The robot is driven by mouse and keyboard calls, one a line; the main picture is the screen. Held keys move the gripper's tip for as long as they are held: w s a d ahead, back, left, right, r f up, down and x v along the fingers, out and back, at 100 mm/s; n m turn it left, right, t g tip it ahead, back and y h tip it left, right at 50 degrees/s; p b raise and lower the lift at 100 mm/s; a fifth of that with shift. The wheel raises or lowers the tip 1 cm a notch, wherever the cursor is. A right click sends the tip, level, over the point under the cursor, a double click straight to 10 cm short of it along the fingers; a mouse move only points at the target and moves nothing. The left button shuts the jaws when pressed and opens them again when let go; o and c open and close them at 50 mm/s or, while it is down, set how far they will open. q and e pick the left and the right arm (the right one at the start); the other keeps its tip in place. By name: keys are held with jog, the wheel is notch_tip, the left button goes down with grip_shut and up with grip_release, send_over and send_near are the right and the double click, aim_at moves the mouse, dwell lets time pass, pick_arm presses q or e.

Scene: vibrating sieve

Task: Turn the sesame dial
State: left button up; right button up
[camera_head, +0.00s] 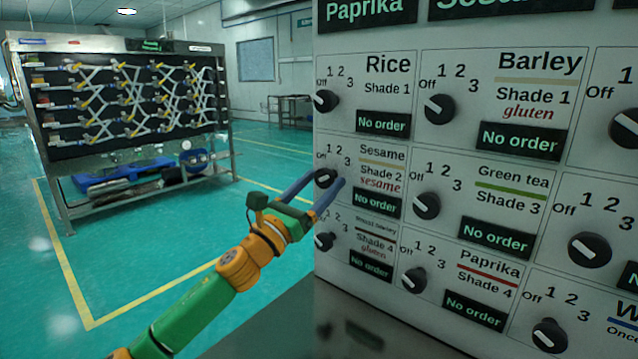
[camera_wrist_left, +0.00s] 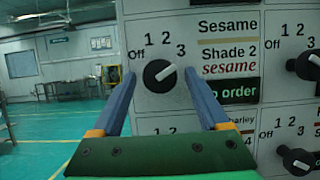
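The sesame dial (camera_head: 325,178) is a round black knob with a white mark on the white panel, in the row labelled Sesame, Shade 2. In the left wrist view, the sesame dial (camera_wrist_left: 160,76) has its white mark slanting up to the right, toward the 3. My left gripper (camera_head: 327,177) is open in front of the panel, with one blue finger on each side of the dial. In the left wrist view, the left gripper (camera_wrist_left: 156,75) shows gaps between fingers and dial. My right gripper is not in view.
Neighbouring dials are close by: the Rice dial (camera_head: 326,101) above, the Shade 4 gluten dial (camera_head: 325,241) below and the Green tea dial (camera_head: 426,206) to the right. A metal rack machine (camera_head: 130,110) stands at the back left. The green floor (camera_head: 130,225) between is clear.

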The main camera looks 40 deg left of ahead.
pick_arm(q)
grip_shut()
